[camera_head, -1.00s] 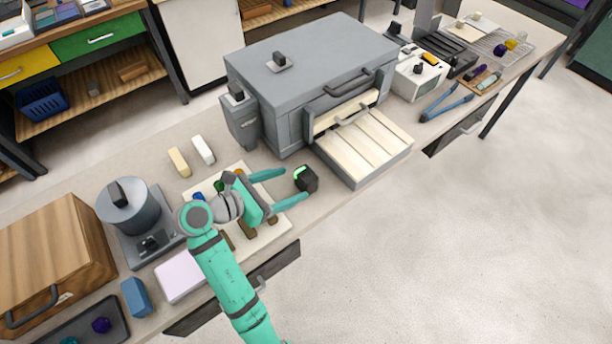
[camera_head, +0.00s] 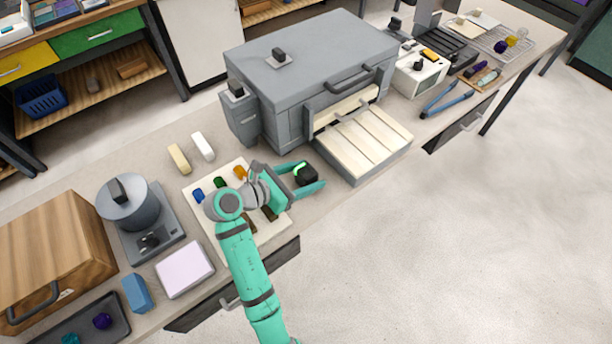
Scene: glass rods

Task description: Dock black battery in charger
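A small black block (camera_head: 308,176) with a glowing green patch on top is on the table in front of the large grey cabinet; it looks like the black battery. My gripper (camera_head: 315,173) reaches over the pale board from the left, its teal fingers on either side of the block. The fingers look spread; contact with the block is hard to make out. A white box (camera_head: 420,78) with a black knob and an orange piece on top stands right of the cabinet. It may be the charger, but I cannot tell.
The grey cabinet (camera_head: 310,75) and its extended slatted tray (camera_head: 365,145) stand close behind and right of my gripper. The pale board (camera_head: 226,178) holds several coloured pieces. Blue-handled tongs (camera_head: 446,102) lie farther right. A grey pot (camera_head: 130,207) stands left.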

